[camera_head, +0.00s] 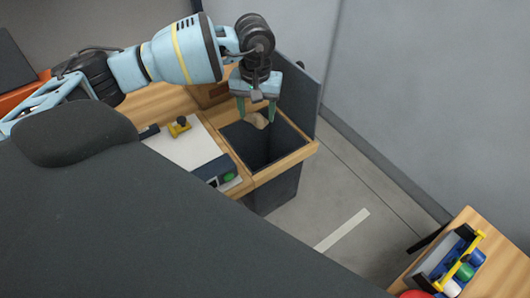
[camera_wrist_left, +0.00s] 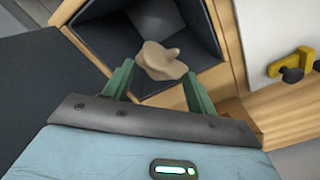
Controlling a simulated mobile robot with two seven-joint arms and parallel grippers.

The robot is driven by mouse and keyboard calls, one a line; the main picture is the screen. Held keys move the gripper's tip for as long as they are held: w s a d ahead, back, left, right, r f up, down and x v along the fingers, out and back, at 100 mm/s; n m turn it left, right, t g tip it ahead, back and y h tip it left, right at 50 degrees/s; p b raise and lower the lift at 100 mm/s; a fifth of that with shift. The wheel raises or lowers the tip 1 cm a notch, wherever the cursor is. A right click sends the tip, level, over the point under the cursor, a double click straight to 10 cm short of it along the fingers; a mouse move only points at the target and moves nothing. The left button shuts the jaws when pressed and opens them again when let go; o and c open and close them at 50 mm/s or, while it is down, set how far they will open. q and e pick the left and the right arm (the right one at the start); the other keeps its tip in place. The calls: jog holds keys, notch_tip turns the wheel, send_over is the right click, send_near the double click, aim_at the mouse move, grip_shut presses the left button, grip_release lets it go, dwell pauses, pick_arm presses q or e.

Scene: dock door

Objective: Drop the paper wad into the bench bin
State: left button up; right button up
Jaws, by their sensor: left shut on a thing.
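The paper wad (camera_head: 258,121) is a small, crumpled tan lump. My left gripper (camera_head: 256,114) points down and is shut on it, with the wad at the fingertips. The wrist view also shows the wad (camera_wrist_left: 162,62) between the green fingertips of the left gripper (camera_wrist_left: 159,73). The bench bin (camera_head: 272,190) is a dark, square, open-topped bin set in a wooden frame at the bench end. The wad is over its opening, near the back-left side in the head view. The bin's floor is dark and hard to make out. My right gripper is not in view.
A white panel (camera_head: 180,150) with a yellow clamp (camera_head: 180,126) lies on the bench left of the bin. A dark upright panel (camera_head: 296,92) stands behind the bin. A second wooden table (camera_head: 508,265) with coloured items is at the lower right. Floor between is clear.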

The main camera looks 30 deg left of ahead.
pick_arm(q)
jog(key=o, duration=1)
jog(key=shift+r, duration=0.1)
notch_tip(320, 180, up, 6)
jog(key=shift+r, duration=0.9)
